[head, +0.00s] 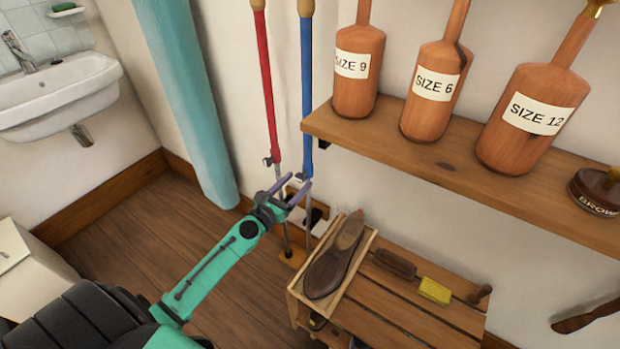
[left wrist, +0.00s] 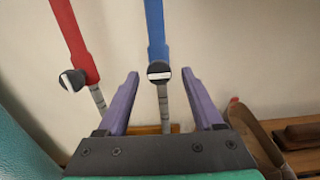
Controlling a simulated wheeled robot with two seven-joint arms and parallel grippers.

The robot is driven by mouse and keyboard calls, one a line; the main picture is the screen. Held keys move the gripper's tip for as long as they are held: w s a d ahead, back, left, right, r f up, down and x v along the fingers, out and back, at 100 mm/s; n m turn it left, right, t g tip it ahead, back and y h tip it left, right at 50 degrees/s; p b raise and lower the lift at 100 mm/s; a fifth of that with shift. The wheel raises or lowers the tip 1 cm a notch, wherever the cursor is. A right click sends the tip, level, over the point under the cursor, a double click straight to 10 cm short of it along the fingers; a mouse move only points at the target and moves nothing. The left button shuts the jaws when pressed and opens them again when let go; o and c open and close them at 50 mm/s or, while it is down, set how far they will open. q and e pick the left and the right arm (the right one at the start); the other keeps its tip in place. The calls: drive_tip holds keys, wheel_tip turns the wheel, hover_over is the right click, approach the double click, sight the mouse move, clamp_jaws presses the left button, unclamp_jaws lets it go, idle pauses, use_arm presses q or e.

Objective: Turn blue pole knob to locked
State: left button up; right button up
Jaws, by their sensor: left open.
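The blue pole (head: 307,90) stands upright against the wall, left of the shelf. In the left wrist view, its dark round knob (left wrist: 160,72) has a white bar lying nearly level across it. My left gripper (head: 296,187) is open at the pole's lower end. In the left wrist view, the knob appears between its two purple fingertips, with gaps on both sides. In the head view this knob is mostly hidden by the gripper. My right gripper is not in view.
A red pole (head: 266,90) with its own knob (left wrist: 72,80) stands just left. A wooden shelf (head: 400,155) with labelled bottle-shaped forms juts out at right. Below it, a slatted bench (head: 440,315) holds a shoe (head: 330,268) in a tray. A teal curtain (head: 190,100) hangs left.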

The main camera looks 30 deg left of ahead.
use_arm(q)
drive_tip(key=shift+w, duration=0.15)
drive_tip(key=shift+r, duration=0.1)
drive_tip(key=shift+a, duration=0.1)
drive_tip(key=shift+c, duration=1.2)
clamp_jaws()
